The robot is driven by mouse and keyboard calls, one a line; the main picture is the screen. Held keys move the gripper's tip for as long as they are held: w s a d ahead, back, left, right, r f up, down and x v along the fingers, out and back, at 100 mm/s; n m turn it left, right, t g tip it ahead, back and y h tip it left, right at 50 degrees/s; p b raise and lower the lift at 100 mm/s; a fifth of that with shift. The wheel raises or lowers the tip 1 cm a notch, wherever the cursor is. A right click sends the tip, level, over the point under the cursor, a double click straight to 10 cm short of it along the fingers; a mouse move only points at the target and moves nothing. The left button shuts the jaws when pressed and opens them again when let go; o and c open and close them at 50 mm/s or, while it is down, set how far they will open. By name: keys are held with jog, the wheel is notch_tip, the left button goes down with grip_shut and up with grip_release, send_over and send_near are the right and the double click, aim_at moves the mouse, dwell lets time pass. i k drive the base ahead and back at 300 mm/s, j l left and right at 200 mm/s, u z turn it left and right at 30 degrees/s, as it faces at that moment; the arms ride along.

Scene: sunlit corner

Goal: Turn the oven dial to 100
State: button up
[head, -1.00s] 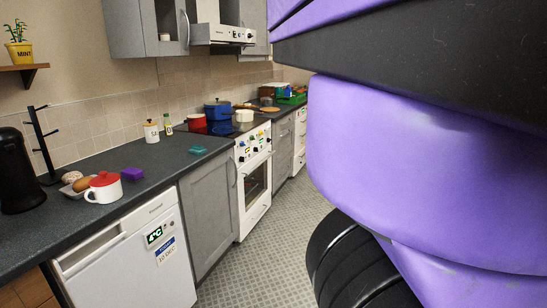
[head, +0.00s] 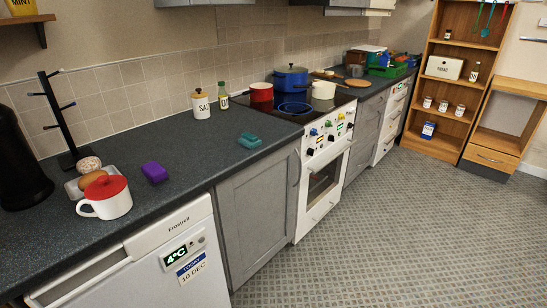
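The white oven (head: 322,189) stands in the row of grey units, right of the middle of the head view. Several dark dials and small coloured labels line its control panel (head: 327,131) below the black hob. The dials are too small here to read their settings or to tell which is the oven dial. The oven door (head: 324,180) with its dark window appears shut. My gripper is not in view.
On the hob (head: 301,109) are a red pot (head: 261,93), a blue pot (head: 290,82) and a cream pan (head: 324,89). A grey cupboard (head: 257,212) and a white fridge (head: 170,262) stand left of the oven. A wooden shelf unit (head: 446,85) is at the back right. The patterned floor (head: 380,240) before the oven is clear.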

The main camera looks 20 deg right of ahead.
aim_at(310, 152)
jog(key=z, duration=0.45)
jog(key=i+l+u, duration=0.15)
jog(key=i+l, duration=0.95)
jog(key=i+l+u, duration=0.15)
jog(key=i+l, duration=1)
jog(key=l, duration=0.15)
